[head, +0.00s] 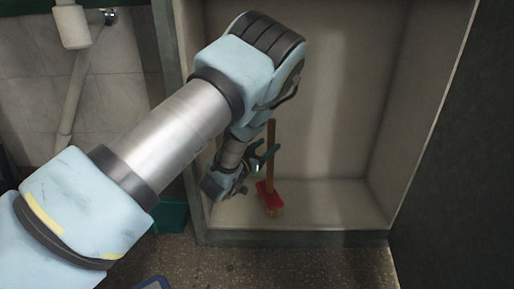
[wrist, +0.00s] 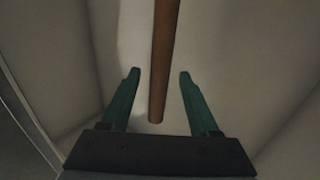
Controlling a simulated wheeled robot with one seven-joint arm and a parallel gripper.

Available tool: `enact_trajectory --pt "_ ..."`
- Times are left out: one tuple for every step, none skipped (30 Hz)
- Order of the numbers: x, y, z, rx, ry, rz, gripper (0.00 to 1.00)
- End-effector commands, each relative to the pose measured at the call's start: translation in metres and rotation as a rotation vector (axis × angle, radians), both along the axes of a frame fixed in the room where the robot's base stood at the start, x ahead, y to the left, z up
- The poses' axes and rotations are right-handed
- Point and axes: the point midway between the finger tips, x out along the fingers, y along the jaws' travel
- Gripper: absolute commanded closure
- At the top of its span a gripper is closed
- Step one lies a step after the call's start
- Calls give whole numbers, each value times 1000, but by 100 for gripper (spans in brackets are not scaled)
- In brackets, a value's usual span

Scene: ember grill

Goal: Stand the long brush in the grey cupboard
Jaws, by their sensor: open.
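The long brush (head: 270,165) has a brown wooden handle and a red head (head: 270,198) with pale bristles. It stands upright inside the grey cupboard (head: 345,205), its head down on the cupboard floor. My gripper (head: 266,161) is inside the cupboard beside the handle. In the wrist view, the brush handle (wrist: 163,60) runs down between the two green fingers of my gripper (wrist: 158,75), with a gap on each side. The gripper is open. The brush head is out of the wrist view, and my arm hides part of the cupboard's left side in the head view.
The cupboard's front edge (head: 290,238) rises a little above the speckled floor (head: 300,265). A dark panel (head: 455,170) stands at the right. A green box (head: 171,217) is at the cupboard's lower left. White pipework (head: 72,90) runs down the tiled wall. The cupboard's right half is clear.

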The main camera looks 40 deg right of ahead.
Motion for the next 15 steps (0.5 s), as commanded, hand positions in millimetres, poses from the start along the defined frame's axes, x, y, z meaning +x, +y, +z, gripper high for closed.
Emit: enact_trajectory --pt "-2 12 4 4 3 4 38" --pt "-4 18 4 5 4 4 38" --pt "-6 25 3 4 3 3 38" --pt "-8 30 3 4 2 3 38" --pt "-9 35 3 3 3 4 38" --pt "-11 41 3 2 3 3 38" --pt "-12 45 2 4 2 4 38" --pt "-14 48 2 3 2 3 38" --pt "-15 52 1 2 1 2 38" --pt "-16 54 1 3 1 2 38" --pt "-17 56 1 2 2 2 38" --pt "-17 59 0 2 2 1 38" --pt "-18 60 0 1 1 1 38" --pt "-18 60 0 1 1 1 38" --pt "-18 61 0 1 1 1 38"
